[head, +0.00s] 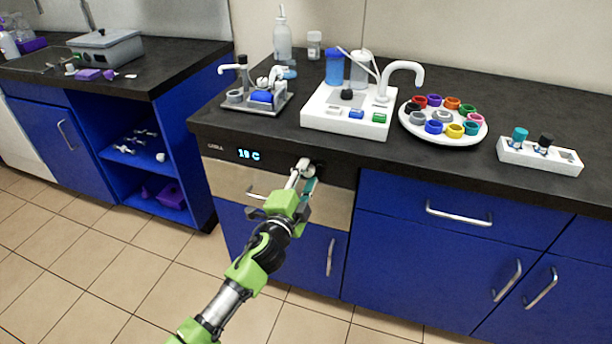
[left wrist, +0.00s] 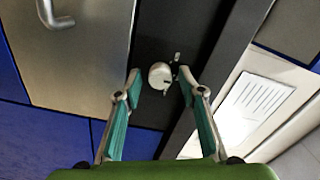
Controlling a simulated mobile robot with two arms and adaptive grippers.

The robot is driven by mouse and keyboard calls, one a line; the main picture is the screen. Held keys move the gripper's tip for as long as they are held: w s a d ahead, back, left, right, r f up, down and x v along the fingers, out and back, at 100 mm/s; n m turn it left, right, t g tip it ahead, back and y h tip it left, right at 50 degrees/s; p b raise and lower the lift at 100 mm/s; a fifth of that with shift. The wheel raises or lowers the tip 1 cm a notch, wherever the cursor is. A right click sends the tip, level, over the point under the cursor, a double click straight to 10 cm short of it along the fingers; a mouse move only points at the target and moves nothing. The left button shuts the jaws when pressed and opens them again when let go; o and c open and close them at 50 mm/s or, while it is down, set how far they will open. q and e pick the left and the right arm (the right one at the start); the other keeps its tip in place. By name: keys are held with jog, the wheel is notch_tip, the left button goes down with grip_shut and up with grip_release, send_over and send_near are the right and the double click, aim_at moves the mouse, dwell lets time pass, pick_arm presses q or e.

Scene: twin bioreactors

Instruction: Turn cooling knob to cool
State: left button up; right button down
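The cooling knob (left wrist: 159,75) is a small pale round knob on a dark panel, with small marks beside it. In the left wrist view it sits between the fingertips of my left gripper (left wrist: 158,84), with a gap on each side. The fingers, with green pads, are apart. In the head view my left gripper (head: 304,174) is at the right part of the dark front panel (head: 225,149), and its fingers largely hide the knob. A lit blue display (head: 248,155) on the panel shows a temperature in C. My right gripper is in neither view.
A metal drawer front with a handle (head: 262,193) is below the panel. The dark countertop (head: 440,160) overhangs it and bears a white bioreactor unit (head: 345,122), a round tray of coloured caps (head: 462,139) and a small white rack (head: 540,157). The tiled floor (head: 90,270) is clear.

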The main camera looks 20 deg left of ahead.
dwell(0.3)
pick_arm(q)
jog(key=s, duration=1.2)
jog(key=shift+a, duration=0.2)
